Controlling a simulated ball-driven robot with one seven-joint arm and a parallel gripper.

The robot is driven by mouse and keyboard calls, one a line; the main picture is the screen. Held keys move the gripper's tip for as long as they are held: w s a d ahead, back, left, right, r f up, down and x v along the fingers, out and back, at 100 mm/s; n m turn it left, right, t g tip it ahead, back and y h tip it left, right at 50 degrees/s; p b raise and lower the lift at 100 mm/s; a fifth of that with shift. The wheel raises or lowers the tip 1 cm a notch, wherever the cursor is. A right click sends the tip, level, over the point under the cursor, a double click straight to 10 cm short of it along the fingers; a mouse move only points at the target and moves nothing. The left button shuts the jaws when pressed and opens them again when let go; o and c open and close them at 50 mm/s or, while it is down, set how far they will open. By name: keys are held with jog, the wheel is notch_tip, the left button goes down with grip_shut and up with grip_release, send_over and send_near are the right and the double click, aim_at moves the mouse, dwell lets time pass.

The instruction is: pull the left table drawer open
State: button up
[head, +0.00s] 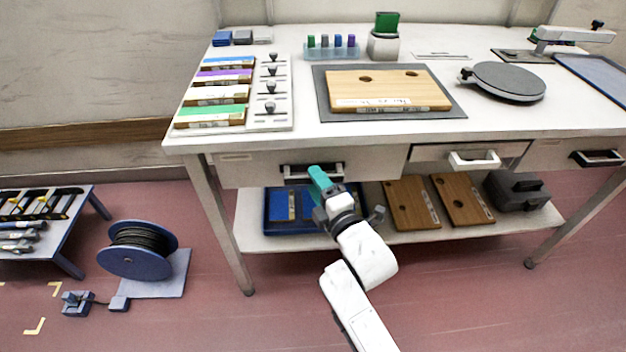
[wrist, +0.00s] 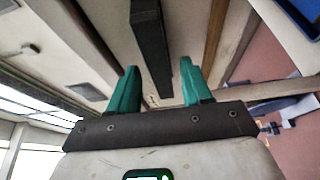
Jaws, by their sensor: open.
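The left table drawer (head: 250,168) is a pale grey front under the worktop and looks shut. Its dark bar handle (head: 291,171) is partly hidden behind my gripper (head: 317,174). In the wrist view, the dark handle bar (wrist: 149,35) runs up the picture ahead of the gap between the teal fingers of my gripper (wrist: 160,72). The fingers are apart, one to each side of the bar's line, with nothing gripped. I cannot tell whether either finger touches the bar.
The middle drawer (head: 425,154) has a white handle, and the right drawer (head: 550,156) a dark one. The lower shelf (head: 375,236) holds a blue tray (head: 275,226), wooden boards (head: 408,205) and a dark case (head: 517,190). A cable reel (head: 137,262) stands on the floor at left.

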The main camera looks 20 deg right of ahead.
jog(key=shift+w, duration=1.05)
jog(key=shift+c, duration=0.4)
grip_shut()
